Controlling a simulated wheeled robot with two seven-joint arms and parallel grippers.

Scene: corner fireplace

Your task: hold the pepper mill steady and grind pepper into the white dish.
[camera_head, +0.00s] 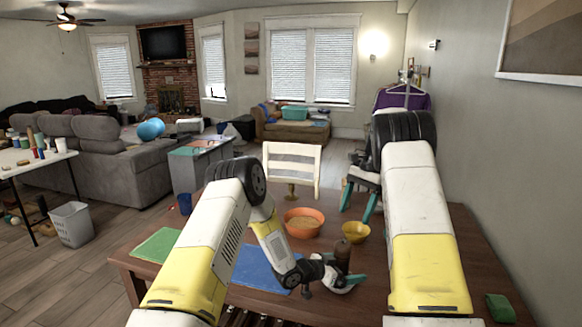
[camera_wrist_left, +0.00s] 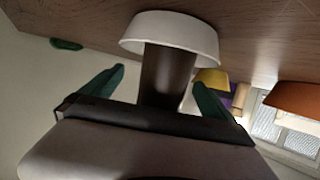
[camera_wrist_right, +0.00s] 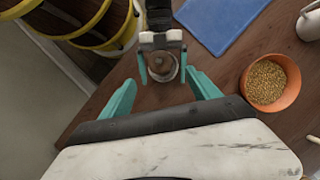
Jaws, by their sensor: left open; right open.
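The dark brown pepper mill (camera_head: 342,255) stands upright on the near part of the table. In the left wrist view, which shows the table at the top, the mill (camera_wrist_left: 168,80) has its lower end hidden by the white dish (camera_wrist_left: 170,35); I cannot tell whether it is in or behind the dish. My left gripper (camera_head: 344,268) is open, its teal fingers on either side of the mill, with a gap visible. My right gripper (camera_head: 357,214) is open and empty above the table, pointing down. The right wrist view shows the mill's round top (camera_wrist_right: 161,64) between its fingertips, farther below.
An orange bowl of grain (camera_head: 303,222) and a yellow bowl (camera_head: 355,232) stand just beyond the mill. A blue mat (camera_head: 262,268) and a green mat (camera_head: 156,245) lie to the left. A green block (camera_head: 500,308) lies at right. A white chair (camera_head: 292,160) stands behind the table.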

